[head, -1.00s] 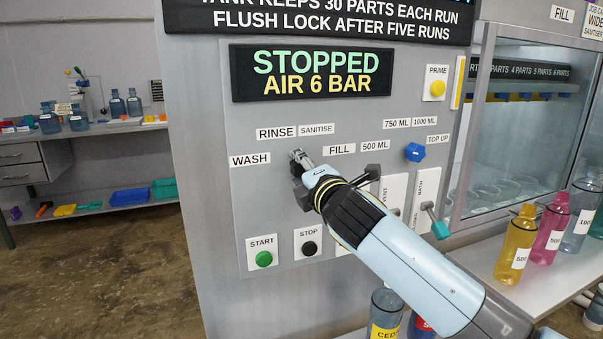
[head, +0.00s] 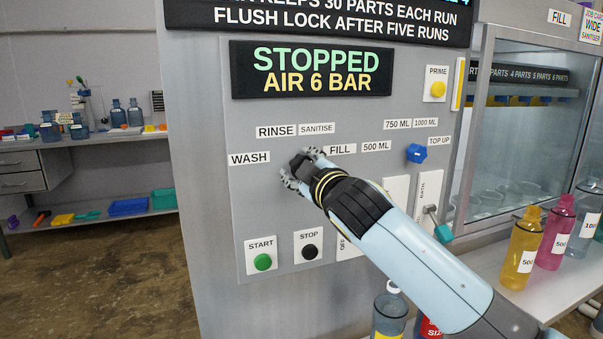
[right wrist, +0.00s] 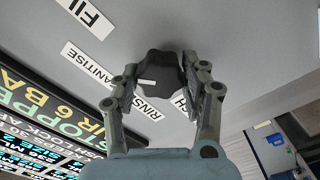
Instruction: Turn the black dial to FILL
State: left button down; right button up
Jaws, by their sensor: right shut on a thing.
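The black dial (right wrist: 163,72) sits on the grey machine panel among the labels WASH, RINSE, SANITISE and FILL. My right gripper (right wrist: 162,90) has one finger on each side of the dial and is shut on it. In the head view the dial (head: 303,162) is partly hidden by my right gripper (head: 297,173). A small white mark on the dial shows in the right wrist view, on the side towards SANITISE and RINSE; I cannot tell exactly which label it points to. The FILL label (head: 341,149) is right of the dial. My left gripper is not in view.
A blue knob (head: 416,153) and a teal-ended lever (head: 442,232) are to the right on the panel. The START button (head: 263,261) and STOP button (head: 309,251) are below. The display (head: 312,71) reads STOPPED. Bottles stand on the ledge at the right.

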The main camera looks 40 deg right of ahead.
jog(key=m+b, duration=0.1)
jog(key=m, duration=0.4)
jog(key=shift+f+b, duration=0.2)
jog(key=shift+b, duration=0.1)
dwell(0.5)
jog(key=o, duration=1.2)
jog(key=shift+r, duration=0.15)
jog(key=shift+s, duration=0.1)
jog(key=v, duration=1.2)
jog(key=shift+d, duration=0.1)
